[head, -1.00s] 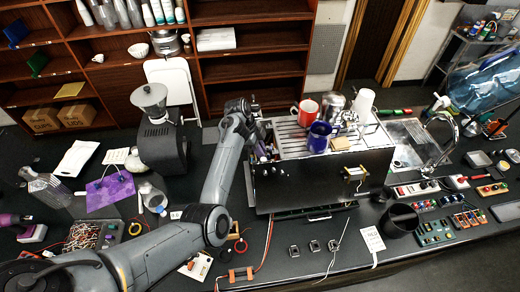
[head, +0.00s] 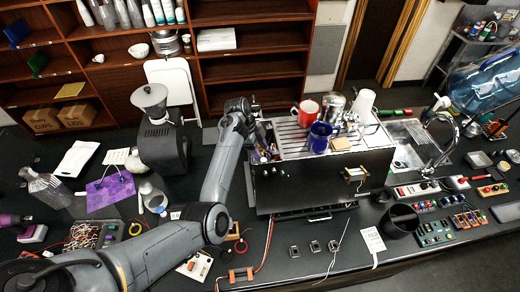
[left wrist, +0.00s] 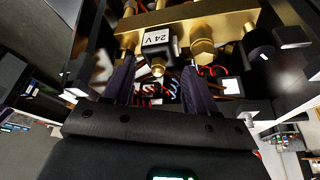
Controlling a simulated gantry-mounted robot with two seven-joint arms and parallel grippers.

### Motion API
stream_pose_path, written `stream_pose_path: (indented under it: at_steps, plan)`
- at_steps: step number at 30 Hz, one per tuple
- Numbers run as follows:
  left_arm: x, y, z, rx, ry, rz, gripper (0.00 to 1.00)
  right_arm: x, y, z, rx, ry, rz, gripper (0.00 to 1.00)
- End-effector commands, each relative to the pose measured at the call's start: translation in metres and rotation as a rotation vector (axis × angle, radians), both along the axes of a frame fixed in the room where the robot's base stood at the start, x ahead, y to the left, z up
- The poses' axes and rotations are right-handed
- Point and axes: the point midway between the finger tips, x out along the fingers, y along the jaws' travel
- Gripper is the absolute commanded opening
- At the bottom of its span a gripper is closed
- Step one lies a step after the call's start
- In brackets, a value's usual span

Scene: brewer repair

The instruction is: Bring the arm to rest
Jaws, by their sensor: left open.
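My left arm comes in from the left in the head view and reaches up to the left side of the brewer (head: 322,180). My left gripper (head: 258,150) is at the brewer's open left side, mostly hidden there by my own arm. In the left wrist view the left gripper (left wrist: 158,88) is open, its two dark fingers apart with nothing held between them. Just beyond the fingertips is a black block labelled 24 V (left wrist: 158,42) on a brass manifold (left wrist: 195,22). Red and blue wires (left wrist: 210,72) show behind. I cannot tell whether the fingers touch anything. My right gripper is not in view.
A red mug (head: 306,110) and a blue mug (head: 320,136) stand on the brewer's top. A coffee grinder (head: 158,130) stands left of my arm. Small switch boards (head: 435,232) lie at the right. The counter's front middle holds three small square parts (head: 314,246).

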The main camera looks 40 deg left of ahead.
Motion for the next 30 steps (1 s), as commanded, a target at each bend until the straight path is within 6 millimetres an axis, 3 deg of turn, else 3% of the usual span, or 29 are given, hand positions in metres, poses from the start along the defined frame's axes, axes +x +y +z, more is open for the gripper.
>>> stream_pose_path:
  at_steps: [11,15,18,30]
  plan:
    - [0.001,-0.005,0.015,-0.006,0.003,-0.008,0.63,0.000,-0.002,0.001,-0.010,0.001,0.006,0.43]
    - [0.002,-0.005,0.027,-0.005,0.000,-0.007,0.55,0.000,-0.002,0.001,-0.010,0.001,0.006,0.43]
    - [0.002,-0.005,0.034,-0.005,0.000,-0.007,0.67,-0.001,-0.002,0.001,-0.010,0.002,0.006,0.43]
    - [0.001,-0.003,0.059,-0.004,0.001,-0.004,0.67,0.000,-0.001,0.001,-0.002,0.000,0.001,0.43]
